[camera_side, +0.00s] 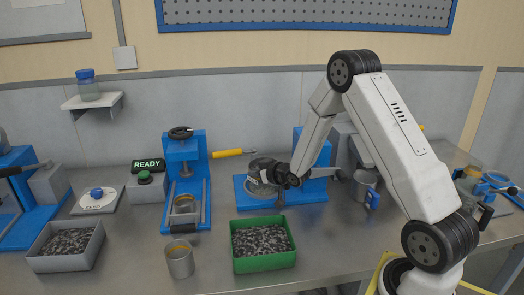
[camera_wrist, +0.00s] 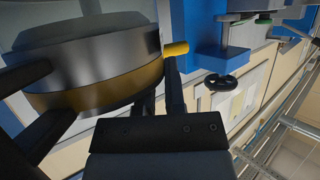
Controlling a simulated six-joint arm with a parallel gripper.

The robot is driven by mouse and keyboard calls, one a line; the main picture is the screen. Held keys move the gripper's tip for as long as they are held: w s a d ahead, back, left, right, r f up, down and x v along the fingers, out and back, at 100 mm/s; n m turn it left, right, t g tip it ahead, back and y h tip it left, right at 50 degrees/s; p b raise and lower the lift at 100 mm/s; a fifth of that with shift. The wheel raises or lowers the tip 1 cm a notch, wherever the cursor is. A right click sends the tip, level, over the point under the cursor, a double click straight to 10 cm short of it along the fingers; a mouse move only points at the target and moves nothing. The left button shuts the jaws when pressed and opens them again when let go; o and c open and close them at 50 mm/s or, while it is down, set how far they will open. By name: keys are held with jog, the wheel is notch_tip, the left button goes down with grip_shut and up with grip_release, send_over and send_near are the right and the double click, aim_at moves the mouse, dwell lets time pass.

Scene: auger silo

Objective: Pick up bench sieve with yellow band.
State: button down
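A round dark metal sieve with a yellow-brown band (camera_wrist: 105,92) fills the upper left of the wrist view, close between my gripper's dark fingers. In the side view, my gripper (camera_side: 279,178) is at a grey round vessel (camera_side: 262,187) on the blue stand (camera_side: 312,193) at mid-bench. Its band is hard to make out there. My gripper's fingers (camera_wrist: 108,90) flank the sieve in the wrist view. Whether they press on it cannot be told, and part of the sieve's rim is hidden by them.
A green tray (camera_side: 264,266) of dark pellets stands in front, with a grey tray (camera_side: 42,262) at left. A yellow-rimmed cup (camera_side: 180,262) stands between them. A blue press (camera_side: 207,190) is left of my gripper, with a yellow handle (camera_side: 228,153) beside it. A grey mug (camera_side: 362,187) stands right.

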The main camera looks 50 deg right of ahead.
jog(key=shift+s+f, duration=0.3)
jog(key=shift+f, duration=0.1)
dwell(0.8)
jog(key=shift+r, duration=0.25)
jog(key=shift+w+r, duration=0.1)
jog(key=shift+r, duration=0.8)
jog(key=s+a+r, duration=0.4)
jog(key=s+r, duration=0.7)
jog(key=s, duration=0.2)
jog(key=shift+r, duration=0.2)
jog(key=shift+a, duration=0.1)
jog(key=shift+a, duration=0.1)
